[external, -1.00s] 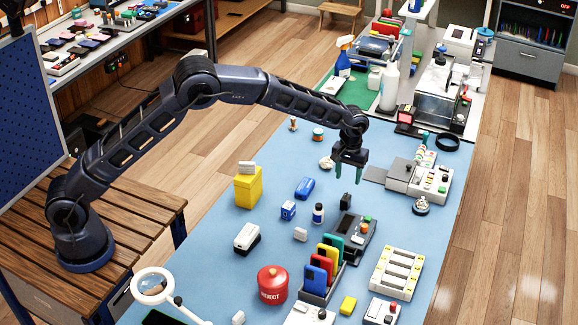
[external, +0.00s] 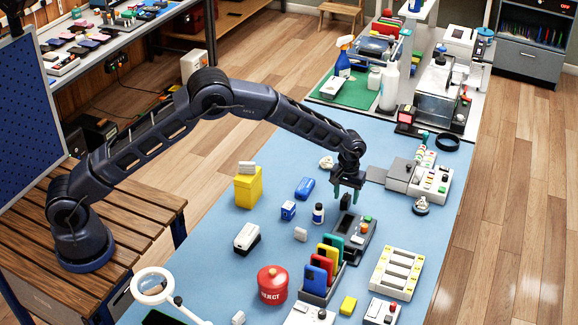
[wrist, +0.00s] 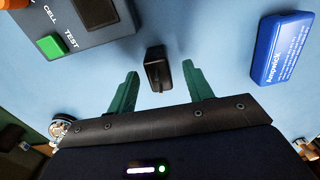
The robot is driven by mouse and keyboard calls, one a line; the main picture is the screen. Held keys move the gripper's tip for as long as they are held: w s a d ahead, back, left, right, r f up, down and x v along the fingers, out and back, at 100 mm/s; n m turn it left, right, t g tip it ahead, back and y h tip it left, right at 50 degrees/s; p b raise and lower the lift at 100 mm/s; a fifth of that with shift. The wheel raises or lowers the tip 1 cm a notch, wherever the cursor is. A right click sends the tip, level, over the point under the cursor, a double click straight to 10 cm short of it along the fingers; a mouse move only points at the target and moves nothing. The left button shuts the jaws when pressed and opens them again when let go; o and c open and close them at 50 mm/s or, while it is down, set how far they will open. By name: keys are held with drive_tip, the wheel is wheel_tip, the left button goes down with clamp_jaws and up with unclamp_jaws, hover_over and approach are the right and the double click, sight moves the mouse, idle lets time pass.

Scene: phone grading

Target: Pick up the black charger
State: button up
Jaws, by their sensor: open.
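The black charger (wrist: 156,70) is a small dark block on the blue table. In the wrist view it lies just beyond and between my two green fingertips. A gap to the charger seems to remain; the exact height is hard to tell.
A grey cell tester (wrist: 90,20) with a green button stands close to the charger. A blue Ampwick box (wrist: 282,48) lies on its other side. A rack of coloured phones (external: 322,275) is nearer the camera.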

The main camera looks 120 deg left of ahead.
drive_tip(key=shift+f, duration=0.7)
drive_tip(key=c, duration=1.1)
